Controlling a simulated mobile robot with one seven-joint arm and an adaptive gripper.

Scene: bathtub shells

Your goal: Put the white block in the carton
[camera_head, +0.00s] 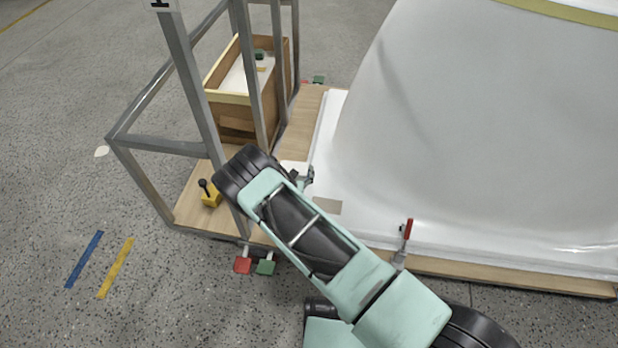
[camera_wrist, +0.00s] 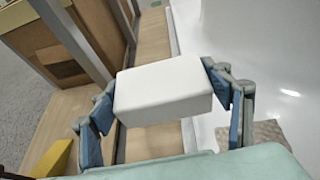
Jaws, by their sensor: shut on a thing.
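The white block (camera_wrist: 163,90) is held between the two fingers of my gripper (camera_wrist: 165,100) in the wrist view. The fingers press on its left and right sides, above the wooden board. In the head view, my gripper (camera_head: 303,178) is mostly hidden behind my arm, and a bit of the white block (camera_head: 293,166) shows there. The carton (camera_head: 228,98) is an open brown box behind the metal frame posts, up and left of my gripper. It also shows at the upper left of the wrist view (camera_wrist: 75,62). A white sheet and a small dark green thing show inside it.
Grey metal frame posts (camera_head: 188,85) stand between my arm and the carton. The large white tub shell (camera_head: 470,120) fills the right side. A yellow block with a black knob (camera_head: 210,194) sits on the wooden board (camera_head: 187,204). A red-handled clamp (camera_head: 406,236) stands at the board's front edge.

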